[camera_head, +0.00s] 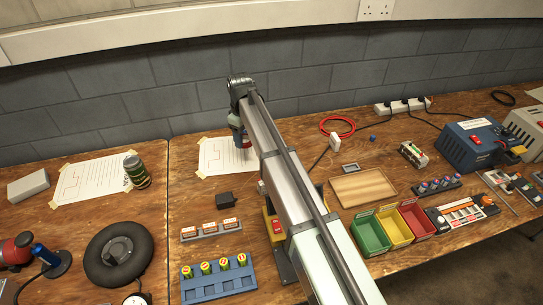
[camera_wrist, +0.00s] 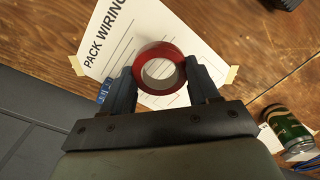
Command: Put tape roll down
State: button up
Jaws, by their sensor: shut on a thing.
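The tape roll (camera_wrist: 160,49) is a red ring with a pale inner side, seen in the wrist view. My gripper (camera_wrist: 160,70) is shut on it, one finger at each side. The roll's hole faces the camera, and a white sheet headed "PACK WIRING" (camera_wrist: 112,42) shows behind it. I cannot tell whether the roll touches the sheet. In the head view my gripper (camera_head: 238,128) is over the taped-down sheet (camera_head: 213,158) near the back wall. My arm hides part of that sheet, and a bit of red shows at the fingers.
Coloured bins (camera_head: 371,236) stand right of my arm.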

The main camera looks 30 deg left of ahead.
jog(key=w+d, duration=0.9)
jog(key=d, duration=0.1)
jog(key=shift+d+f+n, duration=0.1)
jog(key=shift+f+n, duration=0.7)
jog(key=shift+f, duration=0.85)
jog(key=shift+a+f+n, duration=0.1)
jog(key=shift+f+n, duration=0.7)
jog(key=shift+f, duration=0.8)
jog(key=shift+d+f+n, duration=0.1)
jog(key=shift+f+n, duration=0.7)
jog(key=shift+f, duration=0.85)
jog(key=shift+f, duration=0.15)
jog(key=o, duration=1)
jog(key=shift+o, duration=0.2)
notch_tip(320, 180, up, 12)
